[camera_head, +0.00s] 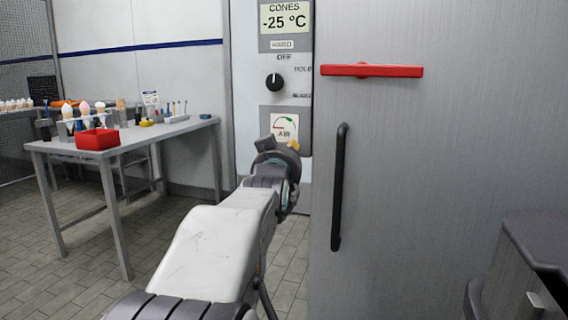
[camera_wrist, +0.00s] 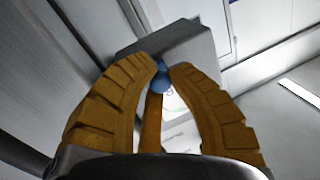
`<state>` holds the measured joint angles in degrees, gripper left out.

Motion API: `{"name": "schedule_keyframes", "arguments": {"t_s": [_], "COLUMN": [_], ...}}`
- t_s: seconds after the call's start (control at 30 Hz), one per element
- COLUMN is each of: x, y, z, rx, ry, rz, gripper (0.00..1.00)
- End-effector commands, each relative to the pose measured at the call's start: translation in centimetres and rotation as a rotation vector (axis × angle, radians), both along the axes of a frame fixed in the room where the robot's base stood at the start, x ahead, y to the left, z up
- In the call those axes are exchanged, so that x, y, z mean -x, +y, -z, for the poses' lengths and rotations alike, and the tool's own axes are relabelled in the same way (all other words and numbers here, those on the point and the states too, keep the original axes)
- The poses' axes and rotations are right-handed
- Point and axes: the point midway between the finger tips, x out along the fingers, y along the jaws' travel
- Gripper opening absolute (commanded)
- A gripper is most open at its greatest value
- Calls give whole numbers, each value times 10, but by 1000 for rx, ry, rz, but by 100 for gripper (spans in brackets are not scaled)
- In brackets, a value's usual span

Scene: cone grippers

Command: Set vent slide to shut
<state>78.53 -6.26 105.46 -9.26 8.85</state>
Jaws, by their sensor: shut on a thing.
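My gripper (camera_wrist: 164,68) has ridged brown-yellow fingers, and its tips close around a small blue knob (camera_wrist: 161,82) on a grey box-shaped part (camera_wrist: 188,42) in the wrist view. A narrow brown piece stands between the two large fingers, below the knob. In the head view my gripper (camera_head: 293,146) is at the grey control panel, just below the AIR gauge (camera_head: 285,127). My wrist hides the knob there. No marking for the vent slide's shut position can be read in either view.
The panel above carries a black dial (camera_head: 274,82) and a -25 °C display (camera_head: 285,18). Close on the right is a large grey door with a black handle (camera_head: 339,188) and a red bar (camera_head: 372,71). A table (camera_head: 170,131) with cones and a red box (camera_head: 98,139) stands left.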

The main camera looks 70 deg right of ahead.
Motion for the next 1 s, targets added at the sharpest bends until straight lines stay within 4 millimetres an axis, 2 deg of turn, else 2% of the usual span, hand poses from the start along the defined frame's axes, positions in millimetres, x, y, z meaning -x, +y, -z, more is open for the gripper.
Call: {"name": "schedule_keyframes", "arguments": {"t_s": [0.3, 0.33, 0.6, 0.87, 1.0], "x": [0, 0, 0, 0, 1], "y": [0, 0, 0, 1, 7], "z": [-1, -1, -1, -1, -1], "rx": [1, 1, 0, -1, 0], "ry": [0, 0, 0, 0, 0], "rz": [0, 0, 0, 0, 0], "gripper": [0, 18, 42, 42, 42]}}
